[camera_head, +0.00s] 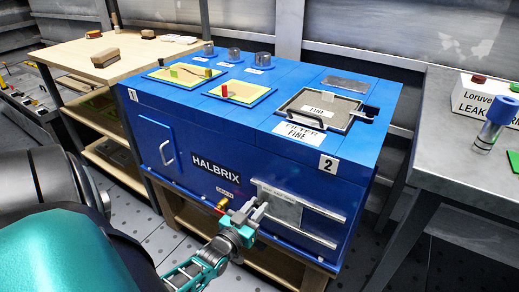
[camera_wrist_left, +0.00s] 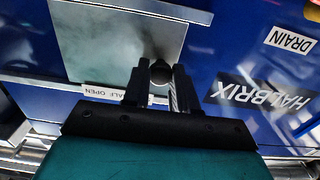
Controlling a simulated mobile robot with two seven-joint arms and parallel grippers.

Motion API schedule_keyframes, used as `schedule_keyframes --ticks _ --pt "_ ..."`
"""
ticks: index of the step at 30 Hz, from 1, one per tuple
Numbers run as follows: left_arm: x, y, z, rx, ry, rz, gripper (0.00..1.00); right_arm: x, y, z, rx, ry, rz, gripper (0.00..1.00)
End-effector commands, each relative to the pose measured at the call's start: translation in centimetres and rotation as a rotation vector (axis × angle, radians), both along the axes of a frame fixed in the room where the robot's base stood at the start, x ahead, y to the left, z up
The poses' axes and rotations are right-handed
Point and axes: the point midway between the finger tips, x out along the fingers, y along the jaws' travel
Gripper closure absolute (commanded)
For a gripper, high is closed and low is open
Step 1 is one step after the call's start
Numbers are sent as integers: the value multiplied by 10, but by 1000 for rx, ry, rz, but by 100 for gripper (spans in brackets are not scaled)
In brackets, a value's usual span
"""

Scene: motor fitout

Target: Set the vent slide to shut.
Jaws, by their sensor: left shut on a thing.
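The vent slide (camera_head: 286,208) is a grey metal plate between two pale rails on the front of the blue HALBRIX machine, below the number 2. It also shows in the left wrist view (camera_wrist_left: 110,45), with a small dark round knob (camera_wrist_left: 159,72) near its edge. My left gripper (camera_head: 260,203) is at the plate's left part, its fingers closed around the knob. In the left wrist view the fingers (camera_wrist_left: 160,88) stand on either side of the knob. A label reading HALF OPEN (camera_wrist_left: 103,93) shows beside the plate, partly hidden by the gripper. My right gripper is not in view.
A red-handled drain valve (camera_head: 221,206) sticks out just left of my left gripper. A wooden bench (camera_head: 115,58) stands at the left, a grey table (camera_head: 455,150) at the right.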

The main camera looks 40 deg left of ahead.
Motion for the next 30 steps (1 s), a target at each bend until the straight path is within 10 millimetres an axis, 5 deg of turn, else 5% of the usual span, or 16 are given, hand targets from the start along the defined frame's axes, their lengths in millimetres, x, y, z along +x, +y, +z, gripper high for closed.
schedule_keyframes --ticks 9,17,23,30 --pt "-2 5 1 3 -1 9 48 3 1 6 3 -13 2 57" --pt "-4 3 1 2 0 6 48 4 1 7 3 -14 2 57" --pt "-30 -3 2 2 4 6 48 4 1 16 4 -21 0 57" --pt "-83 -16 2 2 3 8 48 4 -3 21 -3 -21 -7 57"
